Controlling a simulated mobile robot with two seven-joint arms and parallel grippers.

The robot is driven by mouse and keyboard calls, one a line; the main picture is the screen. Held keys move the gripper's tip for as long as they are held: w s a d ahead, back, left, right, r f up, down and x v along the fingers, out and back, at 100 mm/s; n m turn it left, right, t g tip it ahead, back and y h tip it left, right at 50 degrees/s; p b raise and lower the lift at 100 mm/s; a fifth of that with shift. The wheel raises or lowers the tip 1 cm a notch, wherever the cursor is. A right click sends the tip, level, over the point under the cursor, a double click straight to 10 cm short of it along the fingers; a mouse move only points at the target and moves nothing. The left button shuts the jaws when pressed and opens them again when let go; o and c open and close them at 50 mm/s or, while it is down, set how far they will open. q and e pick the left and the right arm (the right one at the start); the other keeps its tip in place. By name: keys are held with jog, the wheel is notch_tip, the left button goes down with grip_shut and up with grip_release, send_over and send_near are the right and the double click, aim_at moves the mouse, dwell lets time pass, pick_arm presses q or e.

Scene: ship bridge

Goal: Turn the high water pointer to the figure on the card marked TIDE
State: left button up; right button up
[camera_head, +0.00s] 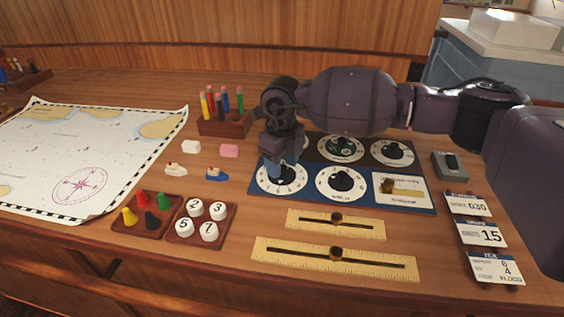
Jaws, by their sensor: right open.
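A blue panel (310,197) holds two lower white dials with black pointers: a left dial (265,186) and a middle dial (341,196). Their labels are too small to read, so I cannot tell which is high water. My right gripper (283,172) points down over the left dial, its jaws open around or just above the dark pointer knob. The gripper hides part of the knob, and I cannot tell if it touches. Three cards stand at the right; the nearest card (496,268) shows 6, 4 and FLOOD, its heading hard to read. My left gripper is not in view.
A slider plate (414,199) is at the panel's right. Brass rulers (300,252), trays of pegs (131,227) and numbered discs (179,236), small boats (216,174) and a chart (70,150) lie around.

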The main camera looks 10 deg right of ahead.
aim_at(282, 167)
notch_tip(282, 167, up, 11)
jog(key=shift+f+p, duration=0.15)
jog(key=shift+p, duration=0.15)
dwell(0.4)
